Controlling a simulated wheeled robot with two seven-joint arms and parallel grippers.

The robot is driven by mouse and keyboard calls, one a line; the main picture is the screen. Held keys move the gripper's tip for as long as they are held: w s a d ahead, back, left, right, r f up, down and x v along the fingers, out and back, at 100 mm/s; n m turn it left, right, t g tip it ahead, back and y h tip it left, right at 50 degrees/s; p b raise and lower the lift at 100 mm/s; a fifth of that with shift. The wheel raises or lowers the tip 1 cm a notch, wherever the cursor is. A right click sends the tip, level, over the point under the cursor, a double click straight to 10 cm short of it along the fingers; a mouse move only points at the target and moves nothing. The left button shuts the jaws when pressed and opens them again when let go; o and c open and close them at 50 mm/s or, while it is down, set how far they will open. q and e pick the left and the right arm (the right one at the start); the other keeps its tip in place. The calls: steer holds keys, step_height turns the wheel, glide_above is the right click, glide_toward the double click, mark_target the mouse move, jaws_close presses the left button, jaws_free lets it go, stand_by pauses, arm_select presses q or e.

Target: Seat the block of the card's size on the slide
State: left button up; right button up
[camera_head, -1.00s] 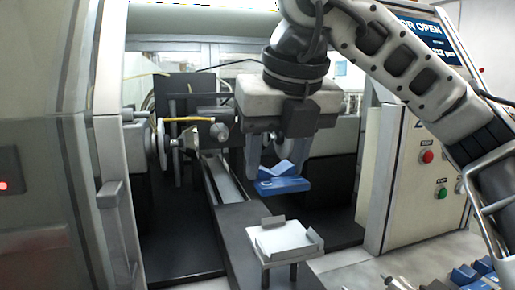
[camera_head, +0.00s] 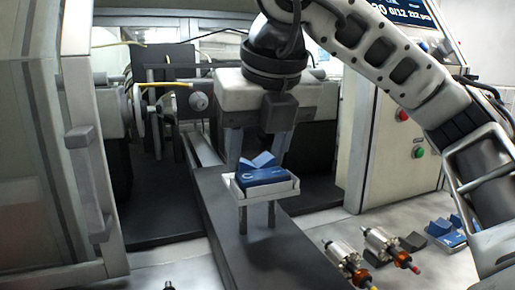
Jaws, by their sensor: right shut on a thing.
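My right gripper (camera_head: 254,152) points down over the slide's white tray (camera_head: 287,190), with its fingers at the blue block. It is shut on the blue block (camera_head: 265,176), which has a V-shaped top and a letter C on its front face. The block is at the tray, within its rim as seen from here; whether its underside touches the tray floor is hidden. The tray stands on short posts on the dark slide beam (camera_head: 225,215). The card and its size do not show legibly. My left gripper is not in view.
Two armatures with copper windings (camera_head: 341,252) lie at the lower right. More blue blocks (camera_head: 446,232) stand further right near my arm. The machine's open door frame (camera_head: 85,140) is at the left, and a panel with red and green buttons (camera_head: 402,115) is at the right.

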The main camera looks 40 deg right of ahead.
steer(key=shift+f+b, duration=0.5)
steer(key=shift+b, duration=0.05)
stand_by(0.5)
steer(key=shift+f, duration=0.25)
steer(key=shift+s+f, duration=0.1)
steer(key=shift+c, duration=1)
steer(key=o, duration=1.3)
steer(key=shift+a, duration=0.1)
steer(key=shift+o, duration=0.3)
steer(key=shift+a, duration=0.15)
